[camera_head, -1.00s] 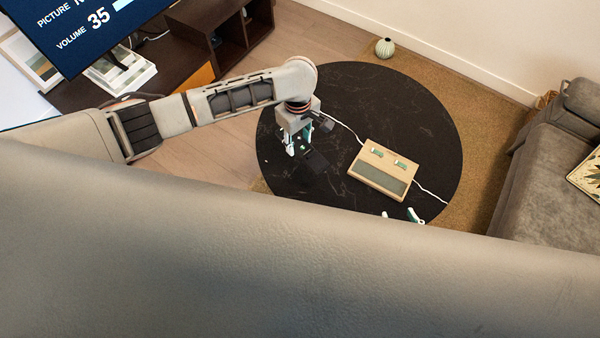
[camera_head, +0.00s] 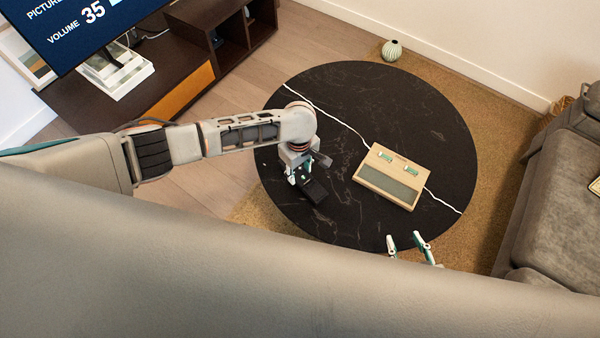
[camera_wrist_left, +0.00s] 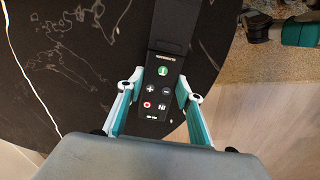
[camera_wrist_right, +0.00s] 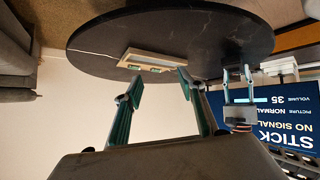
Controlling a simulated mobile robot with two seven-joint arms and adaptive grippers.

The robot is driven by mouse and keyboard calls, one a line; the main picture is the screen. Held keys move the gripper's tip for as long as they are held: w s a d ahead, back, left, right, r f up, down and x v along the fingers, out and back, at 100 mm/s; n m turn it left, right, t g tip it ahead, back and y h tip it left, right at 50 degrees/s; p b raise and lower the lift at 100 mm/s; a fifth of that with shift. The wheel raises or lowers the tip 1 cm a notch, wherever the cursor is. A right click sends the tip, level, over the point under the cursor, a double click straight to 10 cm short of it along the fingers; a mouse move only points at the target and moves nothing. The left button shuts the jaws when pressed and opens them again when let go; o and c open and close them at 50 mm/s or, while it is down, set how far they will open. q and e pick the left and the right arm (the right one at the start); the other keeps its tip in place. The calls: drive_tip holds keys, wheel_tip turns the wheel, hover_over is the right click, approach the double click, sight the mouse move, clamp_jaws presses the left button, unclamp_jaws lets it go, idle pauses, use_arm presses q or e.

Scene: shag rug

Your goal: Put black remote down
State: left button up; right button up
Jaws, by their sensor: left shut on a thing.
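The black remote (camera_wrist_left: 166,85) is between the two fingers of my left gripper (camera_wrist_left: 160,88), which is shut on it. Its buttons face the left wrist camera, and its far end reaches out past the fingertips. In the head view the remote (camera_head: 314,190) shows below my left gripper (camera_head: 302,175), over the left part of the round black table (camera_head: 420,110). I cannot tell whether it touches the tabletop. My right gripper (camera_head: 408,243) is open and empty at the table's near edge. It also shows in the right wrist view (camera_wrist_right: 157,85).
A beige box with a grey-green panel (camera_head: 390,178) lies on the table's middle right. A small pale vase (camera_head: 391,50) stands beyond the table. A grey sofa (camera_head: 560,190) is at the right. A dark TV cabinet (camera_head: 120,100) is at the left. The table's far side is bare.

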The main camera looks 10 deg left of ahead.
use_arm(q)
drive_tip(key=shift+f, duration=0.95)
drive_tip(key=o, duration=1.1)
drive_tip(key=shift+o, duration=0.3)
use_arm(e)
drive_tip(key=shift+w+d, duration=0.1)
drive_tip(key=shift+w, duration=0.1)
use_arm(q)
drive_tip(key=shift+r, duration=0.1)
use_arm(e)
drive_tip(key=shift+f, duration=0.1)
